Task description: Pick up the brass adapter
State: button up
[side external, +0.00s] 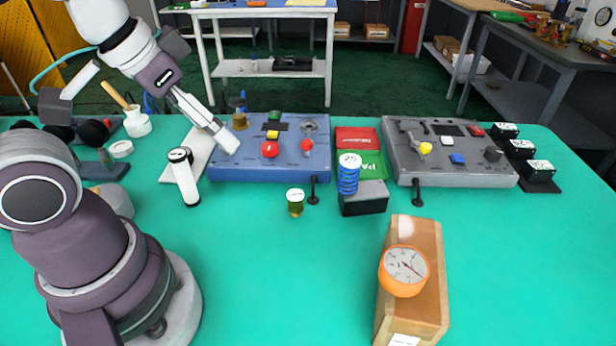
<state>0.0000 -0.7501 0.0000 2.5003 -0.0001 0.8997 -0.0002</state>
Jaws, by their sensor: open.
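My gripper (228,143) points down and to the right, over the left edge of the blue valve panel (258,174). It is open, and I see nothing held in it. A small brass-coloured fitting (239,119) stands at the panel's back left, just behind my fingertips in the picture; I cannot tell whether they touch. A short brass-olive cylinder with a white top (295,207) stands upright on the green table in front of the panel, apart from my gripper. Which of these two is the brass adapter is not clear from this view.
A white cylinder (184,178) stands left of the panel. A blue spring-like part (348,177) stands on a black block (364,204). The front-middle table is clear.

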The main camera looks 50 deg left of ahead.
jog(key=shift+c, duration=0.3)
jog(key=n+g, duration=0.6)
jog(key=n, duration=1.4)
send_over(295, 194)
jog(key=f, duration=0.9)
jog(key=shift+s+f, duration=0.25)
jog(key=shift+s, duration=0.05)
jog(key=f, duration=1)
jog(key=shift+w+d+f, duration=0.1)
jog(key=shift+w+f, duration=0.1)
jog(key=shift+w, duration=0.1)
grip_shut()
